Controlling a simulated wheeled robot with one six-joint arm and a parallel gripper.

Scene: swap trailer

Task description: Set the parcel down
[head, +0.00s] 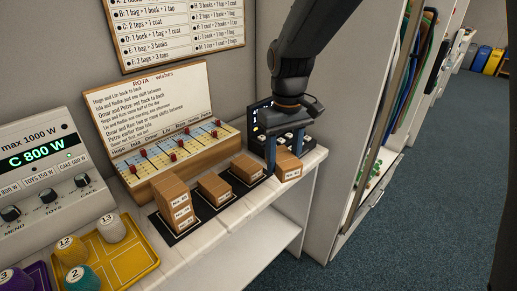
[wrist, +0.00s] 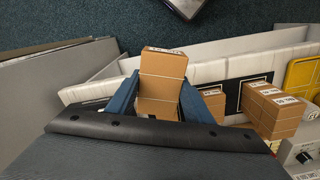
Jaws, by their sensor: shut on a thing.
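My gripper (head: 284,153) points down at the right end of the white counter (head: 290,193), its blue fingers shut on a brown cardboard parcel (head: 290,170) with a white label. In the wrist view the held parcel (wrist: 162,66) sits between the two blue fingers. I cannot tell whether its underside touches the counter. To its left are a parcel (head: 247,167), another parcel (head: 214,189) and a taller stack of parcels (head: 175,204), on dark mats along the counter. The stack also shows in the wrist view (wrist: 272,110).
A rota board (head: 152,103) with red pegs and a dark keypad device (head: 262,118) stand behind the parcels. A yellow tray (head: 120,262) with numbered yarn balls and a grey control box (head: 50,165) are at the left.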

